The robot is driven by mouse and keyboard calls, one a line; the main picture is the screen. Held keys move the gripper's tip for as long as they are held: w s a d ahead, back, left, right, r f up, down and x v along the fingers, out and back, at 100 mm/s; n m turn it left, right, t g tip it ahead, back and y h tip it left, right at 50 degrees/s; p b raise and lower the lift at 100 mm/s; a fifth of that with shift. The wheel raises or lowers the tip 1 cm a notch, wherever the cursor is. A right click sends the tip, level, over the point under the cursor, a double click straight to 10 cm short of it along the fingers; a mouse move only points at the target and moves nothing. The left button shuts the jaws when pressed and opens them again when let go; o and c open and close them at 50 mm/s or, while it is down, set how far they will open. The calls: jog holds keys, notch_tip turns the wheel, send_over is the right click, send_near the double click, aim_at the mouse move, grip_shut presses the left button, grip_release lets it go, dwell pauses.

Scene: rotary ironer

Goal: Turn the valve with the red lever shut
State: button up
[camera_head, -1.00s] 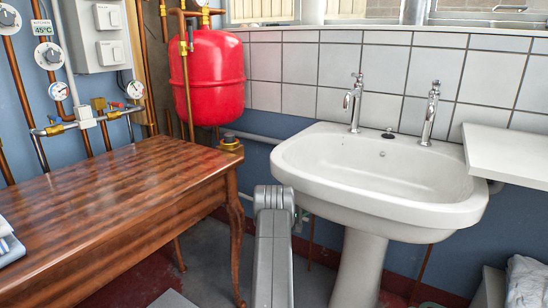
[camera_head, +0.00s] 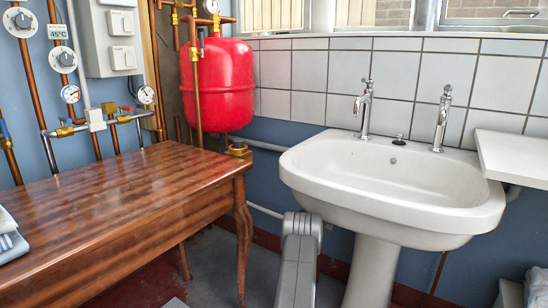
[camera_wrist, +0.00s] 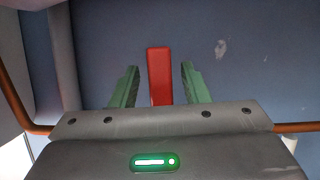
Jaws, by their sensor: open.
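In the wrist view, the red lever (camera_wrist: 159,62) stands upright in the picture, in front of the blue wall. My gripper (camera_wrist: 159,72) has its two green fingers apart, one on each side of the lever, with a visible gap on both sides. The lower end of the lever is hidden behind the gripper body, and the valve it belongs to cannot be made out. In the head view, my arm shows at bottom centre beside the sink; the gripper is out of sight there, and I cannot pick out this lever.
A white pedestal sink (camera_head: 400,205) stands just right of my arm. A wooden table (camera_head: 120,210) is at the left, with folded cloth on its corner. A red tank (camera_head: 215,85) hangs behind. Copper pipe (camera_wrist: 15,100) shows at the wrist view's side.

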jog(key=p+v, duration=0.4)
jog(key=v, duration=1)
jog(key=b+x, duration=0.4)
jog(key=x, duration=1)
jog(key=shift+f, duration=0.2)
jog(key=shift+r, duration=0.3)
jog(key=shift+r+n+t, duration=0.3)
jog(key=shift+n, duration=0.4)
